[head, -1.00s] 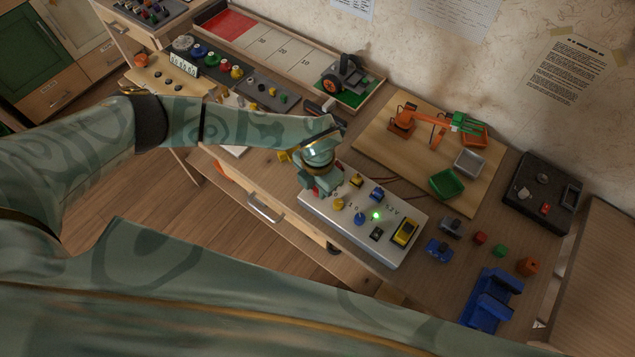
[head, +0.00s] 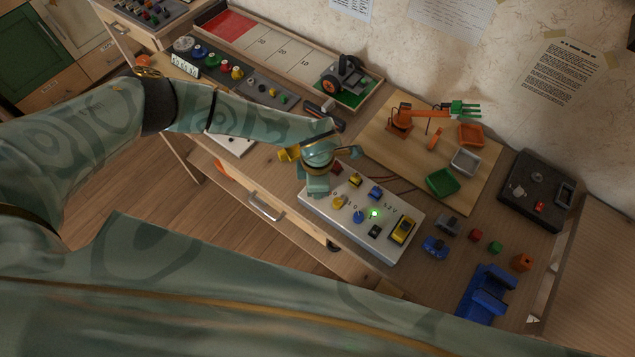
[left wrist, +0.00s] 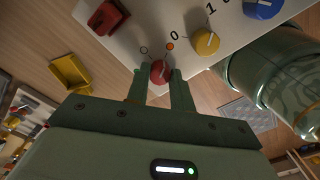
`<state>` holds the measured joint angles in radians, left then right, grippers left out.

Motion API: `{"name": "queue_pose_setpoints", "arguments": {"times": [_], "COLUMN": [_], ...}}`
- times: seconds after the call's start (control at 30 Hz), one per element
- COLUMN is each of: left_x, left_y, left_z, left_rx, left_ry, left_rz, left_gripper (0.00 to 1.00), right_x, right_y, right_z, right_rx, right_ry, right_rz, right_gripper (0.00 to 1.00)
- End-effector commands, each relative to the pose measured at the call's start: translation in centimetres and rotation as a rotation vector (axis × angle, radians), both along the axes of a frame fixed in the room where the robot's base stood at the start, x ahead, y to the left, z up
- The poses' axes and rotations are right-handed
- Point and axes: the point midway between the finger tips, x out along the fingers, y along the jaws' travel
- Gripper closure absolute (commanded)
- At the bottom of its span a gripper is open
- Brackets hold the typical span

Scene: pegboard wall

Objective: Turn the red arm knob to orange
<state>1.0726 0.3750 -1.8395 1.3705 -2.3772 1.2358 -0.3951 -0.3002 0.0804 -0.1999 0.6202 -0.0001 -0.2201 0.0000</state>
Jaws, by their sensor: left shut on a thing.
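In the left wrist view the red knob (left wrist: 160,71) sits on the edge part of the white control panel (left wrist: 150,30), with an orange dot (left wrist: 170,46) printed beside it. My left gripper (left wrist: 159,80) is shut on this knob, a finger on each side; its pointer direction is hard to make out. In the head view my left gripper (head: 313,188) is at the left end of the panel (head: 385,252) and hides the knob. A small orange robot arm (head: 400,116) stands on a wooden board, its green claw (head: 465,108) above and behind the orange bin (head: 470,135). My right gripper is not in view.
Grey (head: 464,161) and green (head: 442,182) bins stand on the board. Small coloured blocks lie right of the panel.

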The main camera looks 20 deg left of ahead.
Motion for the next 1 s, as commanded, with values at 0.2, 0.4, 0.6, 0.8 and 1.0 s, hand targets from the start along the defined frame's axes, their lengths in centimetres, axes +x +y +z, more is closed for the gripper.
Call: {"name": "queue_pose_setpoints", "arguments": {"times": [0.2,0.4,0.6,0.8,1.0], "left_x": [0.16,0.15,0.16,0.09,0.08], "left_y": [-0.03,-0.04,-0.04,-0.02,-0.02], "left_z": [0.11,0.10,0.11,0.06,0.41], "left_rx": [-0.001,-0.002,-0.002,-0.001,-0.001], "left_ry": [-0.003,-0.004,-0.004,-0.003,-0.001], "left_rz": [-0.032,-0.036,-0.035,-0.035,-0.034], "left_gripper": [1.00,1.00,0.71,0.55,0.55], "right_x": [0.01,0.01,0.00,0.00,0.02], "right_y": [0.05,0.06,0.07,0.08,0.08], "right_z": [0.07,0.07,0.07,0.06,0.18], "right_rx": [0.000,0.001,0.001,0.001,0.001], "right_ry": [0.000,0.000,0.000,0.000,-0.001], "right_rz": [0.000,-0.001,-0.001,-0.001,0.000], "right_gripper": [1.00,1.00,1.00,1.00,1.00]}}
